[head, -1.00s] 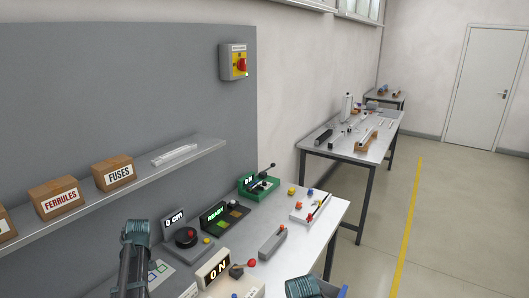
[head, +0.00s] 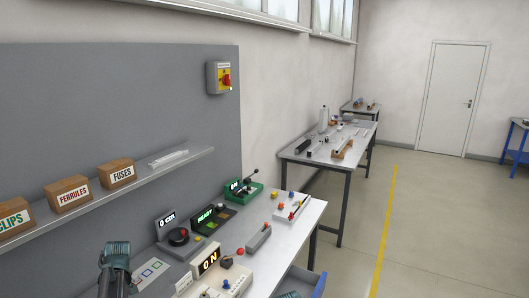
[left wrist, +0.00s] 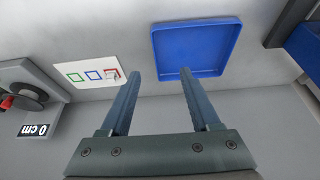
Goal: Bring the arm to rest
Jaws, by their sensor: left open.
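My left arm comes in at the bottom left of the head view, and its dark teal end (head: 116,258) is above the bench's left part. In the left wrist view my left gripper (left wrist: 160,72) has its two fingers apart with nothing between them. Its fingertips are between a white card with coloured squares (left wrist: 90,83) and a blue tray (left wrist: 160,55).
The bench (head: 285,237) holds a lit ON box (head: 207,262), a 0 cm display (head: 167,222), a READY panel (head: 212,218) and a green-based lever device (head: 243,190). A shelf (head: 130,185) with labelled boxes runs above. A blue bin (head: 308,283) is at the bench's front.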

